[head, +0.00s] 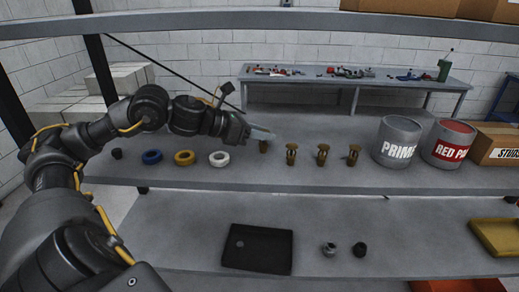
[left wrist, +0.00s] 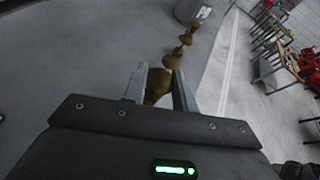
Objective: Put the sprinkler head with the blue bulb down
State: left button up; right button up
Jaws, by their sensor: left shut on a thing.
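My left gripper (head: 261,134) is over the shelf, at the left end of a row of brass sprinkler heads. It is shut on the leftmost sprinkler head (head: 264,146), which is partly hidden by the fingers. In the left wrist view this head (left wrist: 156,88) sits between the two fingers. It is at or just above the shelf; I cannot tell whether it touches. Three more sprinkler heads stand upright to its right, the nearest (head: 291,154) close by. The bulb colours are too small to make out. My right gripper is not in view.
On the same shelf (head: 330,180), blue (head: 152,157), yellow (head: 184,158) and white (head: 219,159) rings lie to the left. A primer can (head: 397,142), a red-labelled can (head: 447,144) and a cardboard box (head: 495,145) stand right. The shelf's front strip is clear.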

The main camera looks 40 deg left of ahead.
aim_at(260, 146)
pick_arm(q)
jog(key=shift+f, duration=0.1)
jog(key=shift+a+f, duration=0.1)
jog(key=shift+f, duration=0.1)
jog(key=f, duration=0.1)
jog(key=b, duration=0.1)
jog(key=f, duration=0.1)
jog(key=shift+a+f+b, duration=0.25)
jog(key=shift+f+b, duration=0.05)
jog(key=shift+f, duration=0.4)
jog(key=shift+f+b, duration=0.2)
jog(key=shift+b, duration=0.2)
jog(key=o, duration=1)
jog(key=shift+c, duration=0.2)
jog(key=shift+r, duration=0.1)
